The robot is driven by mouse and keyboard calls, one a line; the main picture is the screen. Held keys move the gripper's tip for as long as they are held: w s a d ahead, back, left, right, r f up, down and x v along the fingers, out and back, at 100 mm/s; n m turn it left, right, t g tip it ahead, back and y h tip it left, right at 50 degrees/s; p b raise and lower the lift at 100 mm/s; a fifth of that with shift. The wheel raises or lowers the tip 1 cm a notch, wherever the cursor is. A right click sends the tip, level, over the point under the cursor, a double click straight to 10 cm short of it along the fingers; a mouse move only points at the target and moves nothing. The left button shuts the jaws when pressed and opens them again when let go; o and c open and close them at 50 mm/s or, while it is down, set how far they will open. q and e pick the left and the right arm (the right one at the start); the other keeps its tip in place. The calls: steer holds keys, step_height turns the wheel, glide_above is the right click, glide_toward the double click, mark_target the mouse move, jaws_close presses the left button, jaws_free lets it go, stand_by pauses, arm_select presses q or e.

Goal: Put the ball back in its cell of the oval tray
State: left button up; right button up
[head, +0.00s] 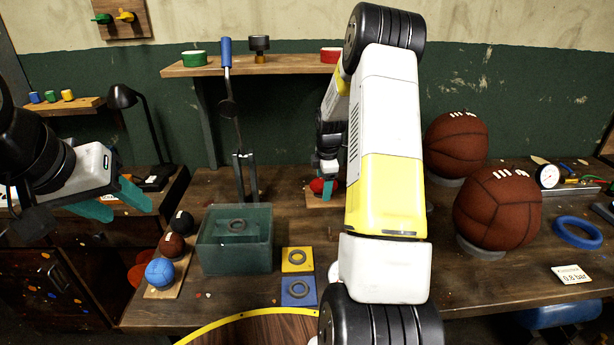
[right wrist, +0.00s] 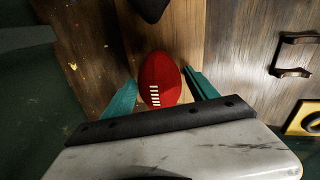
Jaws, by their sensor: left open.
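A red oval ball with white laces (right wrist: 160,80) lies between the teal fingers of my right gripper (right wrist: 162,82) in the right wrist view. My left gripper (head: 122,205) is open and empty at the left, clear of the bench. No oval tray with cells can be clearly made out; my right arm hides part of the bench.
A teal glass tank (head: 235,260) stands left of centre, beside a rack with three small balls (head: 158,290). Blue and yellow ring tiles (head: 298,260) lie right of it. Large brown balls (head: 497,208) stand at right. A yellow-rimmed wooden surface (head: 250,330) is in front.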

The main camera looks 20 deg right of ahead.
steer(key=shift+o, duration=0.4)
step_height(320, 180, up, 12)
steer(key=s+r, duration=0.1)
steer(key=s, duration=0.1)
steer(key=s+a+r+m+t, duration=0.2)
steer(key=s+a+r+m, duration=0.5)
steer(key=s+a+r, duration=0.45)
steer(key=s+a+m+t+y, duration=0.1)
steer(key=s+m, duration=0.3)
steer(key=s, duration=0.5)
steer(key=s+a+r+m+t+y, duration=0.1)
steer(key=s+a+m, duration=0.3)
steer(key=s, duration=0.5)
steer(key=shift+s+a+r+m, duration=0.25)
steer(key=shift+a+r+m, duration=0.05)
steer(key=shift+m, duration=0.2)
